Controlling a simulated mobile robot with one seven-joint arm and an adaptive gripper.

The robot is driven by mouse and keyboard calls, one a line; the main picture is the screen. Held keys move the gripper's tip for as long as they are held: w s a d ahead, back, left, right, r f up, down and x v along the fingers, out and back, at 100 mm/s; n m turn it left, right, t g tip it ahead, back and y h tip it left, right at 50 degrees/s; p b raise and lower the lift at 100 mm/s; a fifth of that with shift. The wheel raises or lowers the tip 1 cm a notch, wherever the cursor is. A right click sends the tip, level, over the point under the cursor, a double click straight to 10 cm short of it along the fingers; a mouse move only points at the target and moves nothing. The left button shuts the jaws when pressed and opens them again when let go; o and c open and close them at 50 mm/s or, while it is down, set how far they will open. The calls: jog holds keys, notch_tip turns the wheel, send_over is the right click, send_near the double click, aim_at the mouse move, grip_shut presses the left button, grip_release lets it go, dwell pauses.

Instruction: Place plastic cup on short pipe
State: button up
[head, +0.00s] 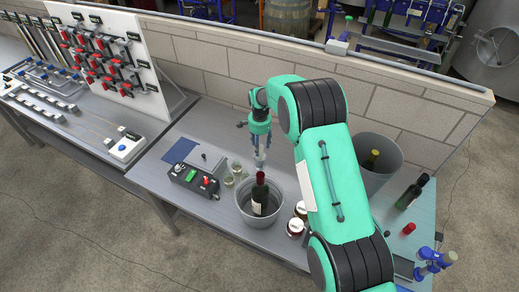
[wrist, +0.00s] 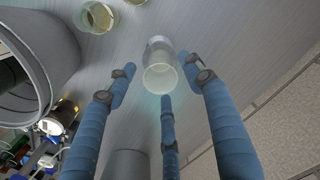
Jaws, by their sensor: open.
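My gripper (head: 261,140) is open and points down above the bench behind the metal bucket. In the wrist view its blue fingers (wrist: 160,88) are spread, with a translucent plastic cup (wrist: 160,72) between and beyond their tips. The cup seems apart from the fingers. In the head view the cup (head: 259,160) shows as a small pale shape just below the fingertips, partly hidden. A grey rounded shape (wrist: 127,165) at the bottom of the wrist view could be the short pipe, but I cannot tell.
A bucket (head: 239,212) holding a dark red-capped bottle (head: 260,195) stands in front of my gripper. Two small glasses (head: 229,180) and a control box (head: 194,178) are to the left. A larger bucket (head: 389,150) and a dark bottle (head: 412,192) stand right. A brick wall (head: 215,68) runs behind.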

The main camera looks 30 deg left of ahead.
notch_tip(320, 180, up, 9)
jog(key=shift+r+b, duration=0.2)
jog(key=shift+b, duration=0.15)
dwell(0.7)
